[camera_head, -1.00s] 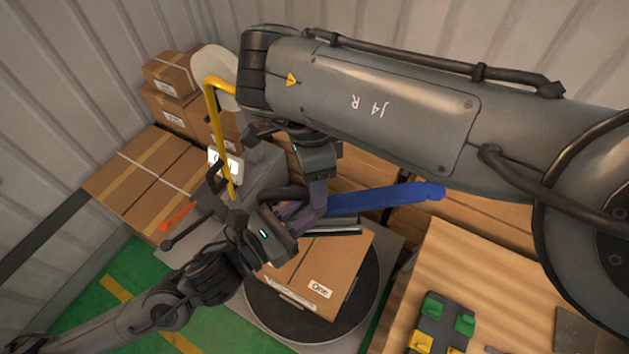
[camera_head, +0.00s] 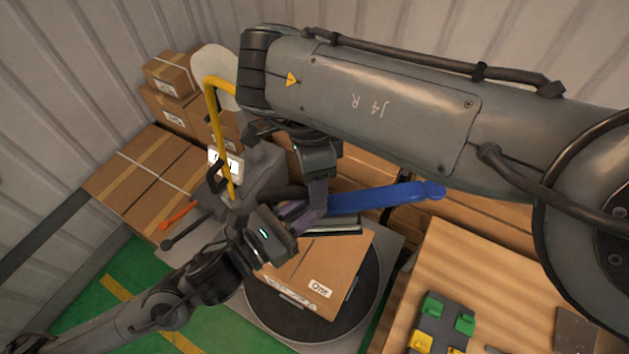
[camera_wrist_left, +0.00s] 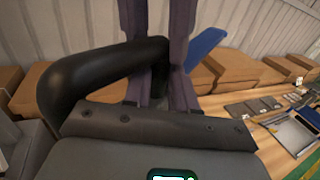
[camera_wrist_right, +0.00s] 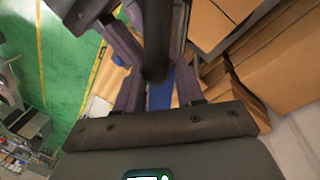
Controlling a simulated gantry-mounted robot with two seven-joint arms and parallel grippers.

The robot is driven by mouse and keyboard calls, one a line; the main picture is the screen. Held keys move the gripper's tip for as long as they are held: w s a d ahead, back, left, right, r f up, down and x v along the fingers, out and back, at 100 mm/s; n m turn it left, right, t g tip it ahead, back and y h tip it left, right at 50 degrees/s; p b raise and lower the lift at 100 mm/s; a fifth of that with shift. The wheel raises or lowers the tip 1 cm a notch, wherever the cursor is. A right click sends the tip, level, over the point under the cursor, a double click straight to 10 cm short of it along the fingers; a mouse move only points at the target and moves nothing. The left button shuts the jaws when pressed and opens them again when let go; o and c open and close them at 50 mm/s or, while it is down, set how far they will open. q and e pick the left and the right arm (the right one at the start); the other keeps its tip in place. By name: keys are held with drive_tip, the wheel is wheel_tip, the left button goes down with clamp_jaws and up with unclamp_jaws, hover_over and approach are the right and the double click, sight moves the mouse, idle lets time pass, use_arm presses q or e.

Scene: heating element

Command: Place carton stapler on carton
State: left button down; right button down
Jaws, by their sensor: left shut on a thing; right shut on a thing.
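The carton stapler has a long blue lever (camera_head: 385,197), a black handle and a dark metal base (camera_head: 335,228). It is at the far edge of the carton (camera_head: 335,262), over its top; contact is unclear in the head view. My left gripper (camera_head: 298,212) is shut on the stapler, with the black curved handle (camera_wrist_left: 100,80) and blue lever (camera_wrist_left: 207,45) showing in the left wrist view. My right gripper (camera_head: 318,200) comes from above and is shut on the stapler. In the right wrist view the blue lever (camera_wrist_right: 160,96) shows between its fingers, partly hidden by a black bar.
The carton sits on a round dark turntable (camera_head: 262,308). A grey machine with a yellow bent pipe (camera_head: 217,130) stands left of the grippers. Stacked cartons (camera_head: 150,180) are behind and left. A wooden table (camera_head: 490,265) with green and yellow blocks is at right.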

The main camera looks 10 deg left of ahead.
drive_tip(key=shift+w, duration=0.1)
drive_tip(key=c, duration=0.8)
unclamp_jaws()
drive_tip(key=shift+r, duration=0.1)
